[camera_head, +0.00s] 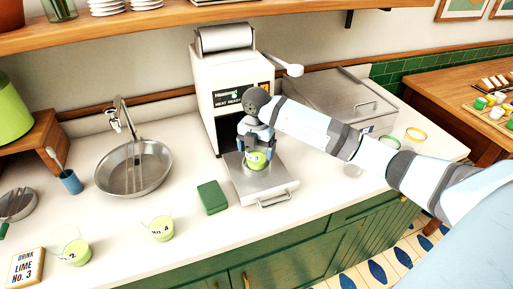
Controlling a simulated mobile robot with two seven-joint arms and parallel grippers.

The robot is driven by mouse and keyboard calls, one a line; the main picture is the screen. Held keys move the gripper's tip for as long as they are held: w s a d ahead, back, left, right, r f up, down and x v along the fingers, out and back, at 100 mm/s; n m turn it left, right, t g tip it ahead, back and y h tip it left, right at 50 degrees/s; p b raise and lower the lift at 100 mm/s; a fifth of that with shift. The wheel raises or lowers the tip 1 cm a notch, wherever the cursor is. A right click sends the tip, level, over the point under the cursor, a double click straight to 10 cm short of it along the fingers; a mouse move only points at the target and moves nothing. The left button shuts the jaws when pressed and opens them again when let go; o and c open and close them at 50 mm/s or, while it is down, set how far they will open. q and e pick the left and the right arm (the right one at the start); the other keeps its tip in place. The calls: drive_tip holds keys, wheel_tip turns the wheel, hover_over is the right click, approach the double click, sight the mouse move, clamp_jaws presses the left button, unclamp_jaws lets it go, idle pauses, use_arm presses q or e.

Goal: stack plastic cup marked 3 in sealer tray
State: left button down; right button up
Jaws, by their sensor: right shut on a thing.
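My right gripper (256,151) points down over the sealer tray and is shut on a plastic cup (256,161) with green contents. The mark on this cup is too small to read. The sealer tray (274,186) is a steel drawer with a front handle, pulled out from the white heat sealer (231,77). The held cup is at the back part of the tray; I cannot tell whether it touches the tray. Two other cups with green contents stand on the counter, one marked 2 (76,252) and one (161,229) with an unclear mark. My left gripper is not in view.
A green sponge-like block (212,197) lies just left of the tray. A round sink (134,168), a blue cup (70,181) and a sign reading Drink Lime No. 3 (27,267) are further left. A steel lidded box (337,100) stands behind my right arm.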

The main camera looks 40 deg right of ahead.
drive_tip(key=shift+f, duration=0.3)
drive_tip(key=o, duration=0.7)
drive_tip(key=shift+r, duration=0.1)
drive_tip(key=shift+r, duration=0.25)
wheel_tip(320, 180, up, 12)
drive_tip(key=shift+r+b, duration=0.1)
drive_tip(key=shift+b, duration=0.7)
drive_tip(key=shift+a, duration=0.1)
